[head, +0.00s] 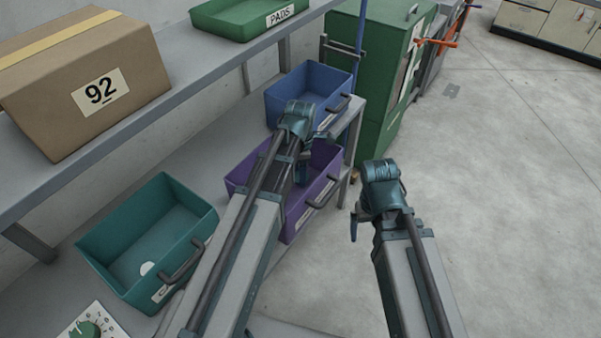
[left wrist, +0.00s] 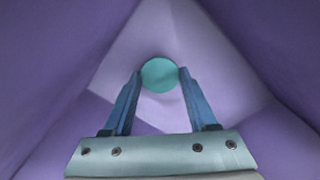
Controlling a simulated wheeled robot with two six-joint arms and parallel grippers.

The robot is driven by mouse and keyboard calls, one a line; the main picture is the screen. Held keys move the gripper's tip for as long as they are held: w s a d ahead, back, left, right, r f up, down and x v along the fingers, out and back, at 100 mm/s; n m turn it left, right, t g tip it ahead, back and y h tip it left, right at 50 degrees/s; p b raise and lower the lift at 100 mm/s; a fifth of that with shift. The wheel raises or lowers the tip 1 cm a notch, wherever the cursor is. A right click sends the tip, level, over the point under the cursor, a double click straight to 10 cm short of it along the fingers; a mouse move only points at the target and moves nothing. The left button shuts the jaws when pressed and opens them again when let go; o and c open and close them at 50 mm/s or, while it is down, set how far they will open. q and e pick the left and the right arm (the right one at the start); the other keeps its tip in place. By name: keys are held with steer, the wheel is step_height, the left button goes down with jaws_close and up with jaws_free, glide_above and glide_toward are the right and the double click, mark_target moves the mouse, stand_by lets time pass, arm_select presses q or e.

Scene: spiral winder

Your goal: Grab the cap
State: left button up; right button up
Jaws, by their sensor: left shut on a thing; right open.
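A round green cap (left wrist: 160,75) shows in the left wrist view, between the fingertips of my left gripper (left wrist: 158,76). The gripper is shut on it inside the purple bin (left wrist: 225,55). In the head view my left gripper (head: 302,172) reaches down into the purple bin (head: 325,158), and the cap is hidden there. My right gripper (head: 354,226) is open and empty, out over the floor to the right of the bins.
A blue bin (head: 290,92) stands behind the purple one, and a teal bin (head: 110,245) with a small white disc (head: 146,268) stands at left. A shelf above holds a cardboard box (head: 130,70) and a green tray (head: 225,22). Floor at right is clear.

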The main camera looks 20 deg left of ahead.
step_height(320, 180, up, 9)
steer(key=p, duration=0.8)
steer(key=shift+f, duration=0.15)
